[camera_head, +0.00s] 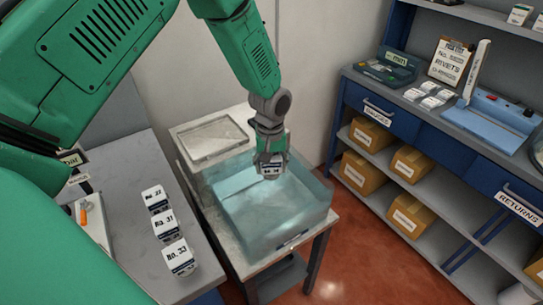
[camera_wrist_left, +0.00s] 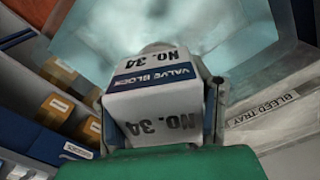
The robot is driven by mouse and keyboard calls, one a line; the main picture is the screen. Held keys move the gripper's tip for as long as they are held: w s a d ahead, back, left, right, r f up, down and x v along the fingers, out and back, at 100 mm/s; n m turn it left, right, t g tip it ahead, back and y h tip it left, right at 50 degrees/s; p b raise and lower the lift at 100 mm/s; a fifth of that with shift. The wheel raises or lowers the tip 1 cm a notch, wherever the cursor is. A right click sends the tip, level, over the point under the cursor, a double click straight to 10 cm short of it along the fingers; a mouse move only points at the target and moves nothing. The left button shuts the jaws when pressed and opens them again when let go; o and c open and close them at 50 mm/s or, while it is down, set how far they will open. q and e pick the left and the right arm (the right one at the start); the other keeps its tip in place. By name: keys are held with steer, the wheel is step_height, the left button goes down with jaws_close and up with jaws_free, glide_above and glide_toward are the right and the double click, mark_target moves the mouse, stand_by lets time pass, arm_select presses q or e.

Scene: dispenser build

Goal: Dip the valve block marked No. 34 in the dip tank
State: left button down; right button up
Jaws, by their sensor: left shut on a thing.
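My left gripper (camera_head: 271,160) is shut on a white valve block (camera_head: 270,168) with a blue band. In the left wrist view the block (camera_wrist_left: 160,95) reads "No. 34" and "Valve Block". The dip tank (camera_head: 322,203) is a clear, pale blue open box on a small metal table. The gripper and block are over the far part of the tank opening. I cannot tell whether the block's underside touches the liquid. In the left wrist view the tank (camera_wrist_left: 258,25) lies beyond the block. My right gripper is not in view.
Three white blocks, No. 33 (camera_head: 179,258), No. 31 (camera_head: 165,226) and another (camera_head: 155,198), stand on the grey bench (camera_head: 120,170) at left. A bleed tray (camera_head: 208,138) lies behind the tank. A blue shelf unit (camera_head: 430,130) with cartons stands at right.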

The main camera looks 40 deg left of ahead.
arm_select(q)
steer(key=shift+s+a+f+b, duration=0.1)
steer(key=shift+a+f+b, duration=0.15)
steer(key=shift+f+b, duration=0.35)
step_height(320, 180, down, 4)
steer(key=b, duration=1.1)
glide_above(271, 214)
step_height(271, 214, down, 10)
steer(key=shift+d+f, duration=0.15)
steer(key=shift+f, duration=0.05)
steer(key=shift+f+b, duration=0.55)
steer(key=shift+f, duration=0.25)
steer(key=shift+a+f+b, duration=0.3)
steer(key=shift+f+b, duration=0.15)
steer(key=shift+f, duration=0.2)
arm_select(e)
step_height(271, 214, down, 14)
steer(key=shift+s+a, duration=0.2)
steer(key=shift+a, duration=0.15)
arm_select(q)
steer(key=shift+d, duration=0.2)
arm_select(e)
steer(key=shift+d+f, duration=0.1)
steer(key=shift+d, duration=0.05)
arm_select(q)
steer(key=shift+a+f+b, duration=0.1)
steer(key=shift+f+b, duration=0.25)
steer(key=shift+f, duration=0.2)
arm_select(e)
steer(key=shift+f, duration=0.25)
